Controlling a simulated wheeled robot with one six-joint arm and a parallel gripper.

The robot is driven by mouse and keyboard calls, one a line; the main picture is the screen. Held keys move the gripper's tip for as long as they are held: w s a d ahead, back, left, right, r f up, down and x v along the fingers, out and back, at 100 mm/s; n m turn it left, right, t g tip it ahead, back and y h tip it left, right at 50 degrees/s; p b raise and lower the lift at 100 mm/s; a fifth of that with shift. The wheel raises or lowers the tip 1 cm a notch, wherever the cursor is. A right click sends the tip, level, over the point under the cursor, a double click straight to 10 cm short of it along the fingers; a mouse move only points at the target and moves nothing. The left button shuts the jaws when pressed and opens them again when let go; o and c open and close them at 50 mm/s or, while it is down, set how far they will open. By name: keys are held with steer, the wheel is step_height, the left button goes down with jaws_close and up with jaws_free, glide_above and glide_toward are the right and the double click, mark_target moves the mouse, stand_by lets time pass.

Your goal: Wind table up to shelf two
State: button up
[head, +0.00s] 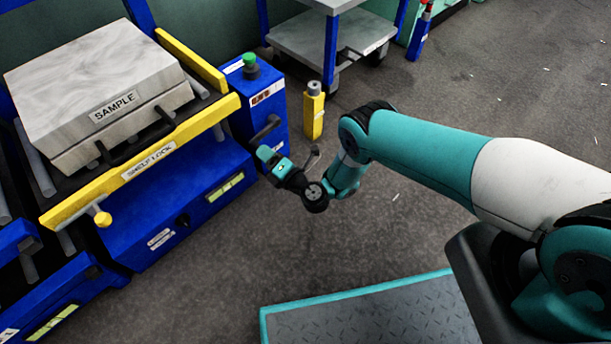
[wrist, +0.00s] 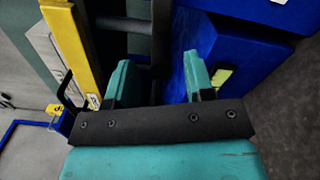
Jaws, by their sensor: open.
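The table (head: 70,170) carries a grey SAMPLE block (head: 110,85) behind a yellow bar (head: 150,165) marked SHELF LOCK. A blue housing (head: 255,100) stands at its right end, with a dark crank handle (head: 265,130) on its side. My gripper (head: 272,157) is close in front of the crank in the head view. In the wrist view, my gripper (wrist: 155,75) has its two teal fingers apart. A dark bar (wrist: 160,35), apparently the crank handle, lies in the gap between them. I cannot tell whether a finger touches it.
A green button (head: 250,60) tops the blue housing. A yellow post (head: 313,112) stands on the floor to its right. A grey trolley (head: 330,35) is behind. A yellow knob (head: 102,218) sticks out of the bar. A teal-edged plate (head: 370,315) is at the front; the floor between is clear.

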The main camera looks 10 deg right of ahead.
steer(key=p+v, duration=1.3)
steer(key=v, duration=0.1)
steer(key=shift+s, duration=0.15)
steer(key=shift+d, duration=0.1)
